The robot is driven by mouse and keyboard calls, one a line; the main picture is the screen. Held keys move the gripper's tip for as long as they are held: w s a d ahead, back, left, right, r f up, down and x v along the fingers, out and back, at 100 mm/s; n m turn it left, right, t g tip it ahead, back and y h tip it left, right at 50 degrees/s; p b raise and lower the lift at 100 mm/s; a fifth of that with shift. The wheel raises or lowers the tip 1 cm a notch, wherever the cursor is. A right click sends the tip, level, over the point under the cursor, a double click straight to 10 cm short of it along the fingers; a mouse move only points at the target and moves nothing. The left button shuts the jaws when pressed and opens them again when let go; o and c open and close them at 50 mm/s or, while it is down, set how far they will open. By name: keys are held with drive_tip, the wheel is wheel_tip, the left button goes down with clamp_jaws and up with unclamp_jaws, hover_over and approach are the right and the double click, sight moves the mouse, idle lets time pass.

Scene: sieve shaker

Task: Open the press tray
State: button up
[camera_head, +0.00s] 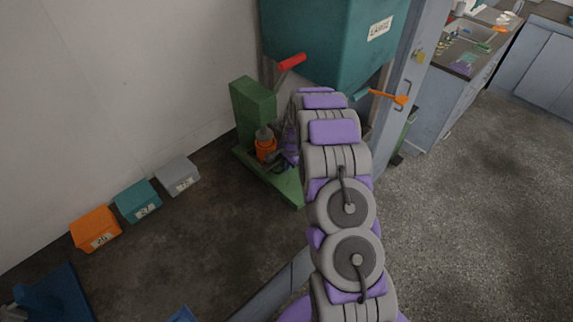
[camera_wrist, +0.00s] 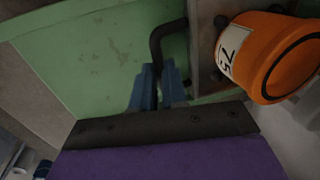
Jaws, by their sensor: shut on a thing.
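The green press (camera_head: 252,105) stands on the floor by the wall, with a red-gripped lever (camera_head: 292,62) at its top. An orange cup (camera_head: 265,150) sits in the press, and it shows at the upper right in the wrist view (camera_wrist: 268,62) with a white label reading 75. A black bent handle (camera_wrist: 165,38) runs along the green surface (camera_wrist: 95,50) in the wrist view. My gripper (camera_wrist: 158,82) is shut on this handle with its blue fingers. In the head view my arm partly hides the press's right side and the gripper. The tray itself is hard to make out.
A large teal hopper (camera_head: 335,40) hangs above and right of the press. A grey post (camera_head: 398,85) and an orange-handled lever (camera_head: 385,97) stand right of my arm. Orange (camera_head: 95,228), teal (camera_head: 138,202) and grey (camera_head: 177,176) bins line the wall at left.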

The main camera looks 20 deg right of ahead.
drive_tip(key=shift+a, duration=0.65)
clamp_jaws()
drive_tip(key=shift+s+d, duration=0.25)
drive_tip(key=shift+s, duration=0.2)
drive_tip(key=s+d+p, duration=0.1)
drive_tip(key=s, duration=0.2)
drive_tip(key=s+d, duration=0.2)
drive_tip(key=s, duration=0.2)
drive_tip(key=s+d+p, duration=0.1)
drive_tip(key=s, duration=0.3)
drive_tip(key=shift+d+p, duration=0.3)
drive_tip(key=o, duration=0.7)
unclamp_jaws()
drive_tip(key=shift+a, duration=0.1)
drive_tip(key=shift+c, duration=0.2)
drive_tip(key=shift+r, duration=0.1)
